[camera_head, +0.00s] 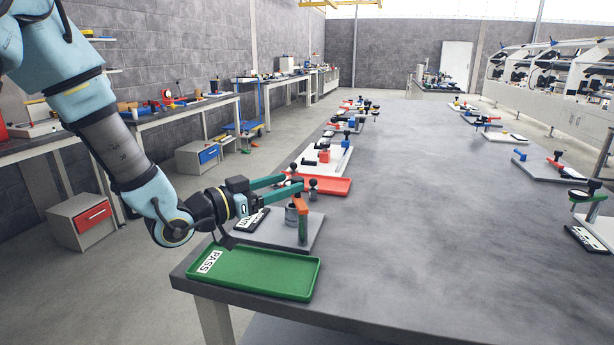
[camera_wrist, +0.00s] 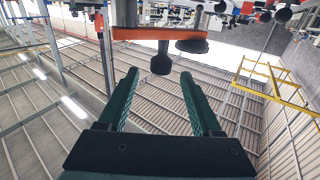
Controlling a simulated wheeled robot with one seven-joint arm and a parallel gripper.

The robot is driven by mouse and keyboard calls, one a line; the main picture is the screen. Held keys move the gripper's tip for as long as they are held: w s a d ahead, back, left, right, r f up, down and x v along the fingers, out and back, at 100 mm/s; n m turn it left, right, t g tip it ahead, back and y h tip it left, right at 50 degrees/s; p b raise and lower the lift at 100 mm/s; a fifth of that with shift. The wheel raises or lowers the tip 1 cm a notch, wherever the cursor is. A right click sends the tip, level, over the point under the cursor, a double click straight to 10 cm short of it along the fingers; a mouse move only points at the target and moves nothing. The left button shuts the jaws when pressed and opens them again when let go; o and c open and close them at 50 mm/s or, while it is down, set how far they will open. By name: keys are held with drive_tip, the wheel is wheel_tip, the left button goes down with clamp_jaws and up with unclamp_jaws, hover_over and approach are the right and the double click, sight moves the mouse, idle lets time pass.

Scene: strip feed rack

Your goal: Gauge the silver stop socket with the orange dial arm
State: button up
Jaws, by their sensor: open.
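My gripper (camera_head: 284,184) is open, its green fingers reaching right at the height of the gauge's top. The orange dial arm (camera_head: 301,203) stands over a grey base plate (camera_head: 265,235) near the table's front left corner. A silver-grey cylinder (camera_head: 291,216), seemingly the stop socket, is beside its post. In the wrist view, which looks upside down, the orange arm (camera_wrist: 135,33) crosses above my fingertips (camera_wrist: 159,76). A black knob (camera_wrist: 161,62) on it lines up between the fingertips with no visible contact. A dark round disc (camera_wrist: 192,46), perhaps the dial, is right of the knob.
A green PASS tray (camera_head: 262,288) lies in front of the base plate and a red tray (camera_head: 341,186) behind it. A black-and-white label card (camera_head: 256,221) lies by my gripper. Other fixtures line the table's left edge. The table's middle (camera_head: 430,210) is clear.

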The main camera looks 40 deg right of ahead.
sight(302, 178)
drive_tip(key=d+p, duration=0.1)
drive_tip(key=d, duration=0.6)
drive_tip(key=shift+s+p, duration=0.15)
drive_tip(key=shift+p, duration=0.15)
drive_tip(key=shift+d, duration=0.1)
drive_tip(key=shift+c, duration=0.3)
clamp_jaws()
idle(0.6)
